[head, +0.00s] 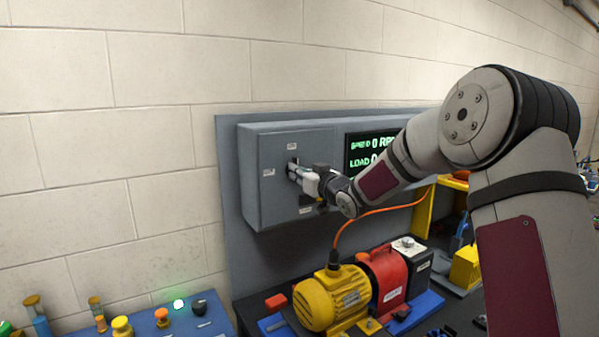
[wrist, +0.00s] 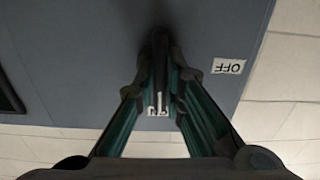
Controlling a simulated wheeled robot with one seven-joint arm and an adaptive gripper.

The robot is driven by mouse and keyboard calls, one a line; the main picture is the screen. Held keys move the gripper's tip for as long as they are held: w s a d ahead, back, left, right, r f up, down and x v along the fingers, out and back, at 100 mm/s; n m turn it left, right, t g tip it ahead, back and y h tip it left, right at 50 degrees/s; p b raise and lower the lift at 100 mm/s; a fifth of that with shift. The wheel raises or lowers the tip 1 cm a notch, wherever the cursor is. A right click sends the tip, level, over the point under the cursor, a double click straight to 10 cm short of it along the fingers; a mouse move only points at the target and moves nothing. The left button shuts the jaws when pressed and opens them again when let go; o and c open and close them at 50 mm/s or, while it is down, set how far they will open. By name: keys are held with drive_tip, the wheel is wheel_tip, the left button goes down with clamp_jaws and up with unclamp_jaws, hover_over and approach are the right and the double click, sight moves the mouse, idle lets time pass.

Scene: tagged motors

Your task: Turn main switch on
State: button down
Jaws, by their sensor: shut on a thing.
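The main switch is a dark handle (head: 294,161) on the front of the grey wall box (head: 262,205). My gripper (head: 296,172) is at the box front, with its fingers closed around the handle. In the wrist view, the fingertips (wrist: 160,78) meet on the dark switch part (wrist: 160,40), which they largely hide. An OFF label (wrist: 228,66) appears upside down beside it in the wrist view. Another white label (wrist: 157,104) shows between the fingers, partly covered. The handle's exact angle cannot be told.
A display (head: 362,152) right of the switch reads 0 for speed and is partly hidden by my arm. Below stand a yellow motor (head: 318,300), a red unit (head: 388,275) and an orange cable (head: 385,209). A blue control panel (head: 215,325) with a lit green lamp (head: 178,304) is at lower left.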

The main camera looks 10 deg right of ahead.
drive_tip(key=shift+f, duration=0.15)
idle(0.4)
drive_tip(key=c, duration=1.7)
unclamp_jaws()
drive_tip(key=v, duration=1.2)
drive_tip(key=s+a+f+m+g+h+b, duration=0.1)
drive_tip(key=s+g, duration=0.3)
drive_tip(key=s, duration=0.8)
drive_tip(key=s+a+f+m+g+h+b, duration=0.1)
drive_tip(key=s+f+g+h, duration=0.1)
drive_tip(key=s, duration=1)
drive_tip(key=s+a+f+m+g+h+b, duration=0.1)
drive_tip(key=s+f+g, duration=0.3)
drive_tip(key=s, duration=0.8)
drive_tip(key=shift+s+a+f+m+g+h+b, duration=0.15)
drive_tip(key=shift+s+a+m+g+h+b, duration=0.2)
drive_tip(key=shift+g+h, duration=0.45)
